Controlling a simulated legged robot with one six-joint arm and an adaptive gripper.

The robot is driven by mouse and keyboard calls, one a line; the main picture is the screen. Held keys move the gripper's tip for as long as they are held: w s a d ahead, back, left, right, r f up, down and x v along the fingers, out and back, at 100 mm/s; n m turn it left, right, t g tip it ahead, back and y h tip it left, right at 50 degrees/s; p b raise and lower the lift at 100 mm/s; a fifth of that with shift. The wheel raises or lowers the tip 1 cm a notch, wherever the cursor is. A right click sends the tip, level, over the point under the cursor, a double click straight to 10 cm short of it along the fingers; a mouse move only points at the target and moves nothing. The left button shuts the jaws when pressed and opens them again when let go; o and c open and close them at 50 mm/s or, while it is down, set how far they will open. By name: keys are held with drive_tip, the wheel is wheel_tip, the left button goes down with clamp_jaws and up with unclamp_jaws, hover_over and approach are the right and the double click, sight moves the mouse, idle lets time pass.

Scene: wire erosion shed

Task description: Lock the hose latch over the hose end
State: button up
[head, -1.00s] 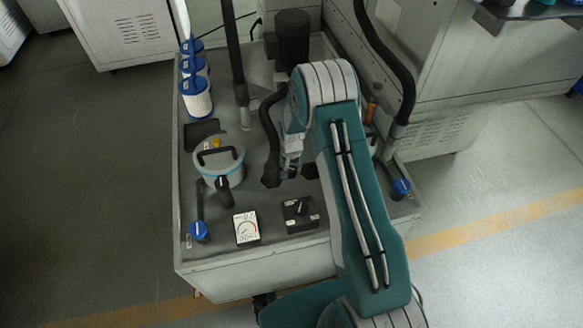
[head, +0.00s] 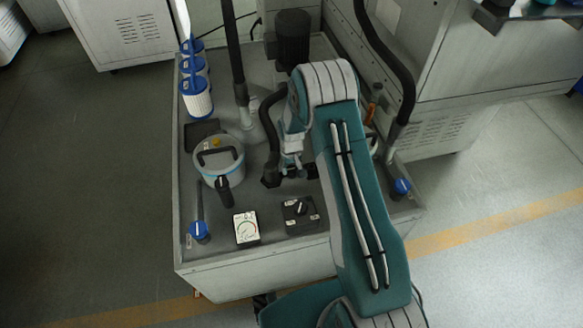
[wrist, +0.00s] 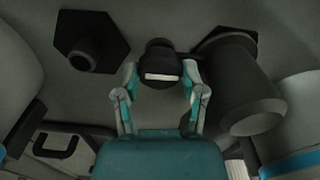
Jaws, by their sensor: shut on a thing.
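My gripper (wrist: 162,88) has its two fingers on either side of a black knob with a white band (wrist: 162,66), and is shut on it. The knob looks like the grip of the hose latch. In the head view my gripper (head: 291,168) is low over the tank top, beside the lower end of the black hose (head: 271,175). My arm hides part of this spot. In the wrist view a thick black cylinder (wrist: 238,85) stands close to the right of the fingers; it could be the hose end. Whether the latch lies over it, I cannot tell.
A lidded canister (head: 219,165), a gauge (head: 246,228), a black rotary switch (head: 300,212) and blue valves (head: 199,231) (head: 401,187) stand on the tank top (head: 205,262). A dark motor (head: 292,38) and white filters (head: 197,100) are behind. A black hexagonal fitting (wrist: 91,48) is left of the knob.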

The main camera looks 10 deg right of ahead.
sight(291, 168)
drive_tip(key=shift+w, duration=0.2)
drive_tip(key=o, duration=1.2)
drive_tip(key=shift+c, duration=0.2)
drive_tip(key=shift+s, duration=0.1)
wheel_tip(291, 168, up, 12)
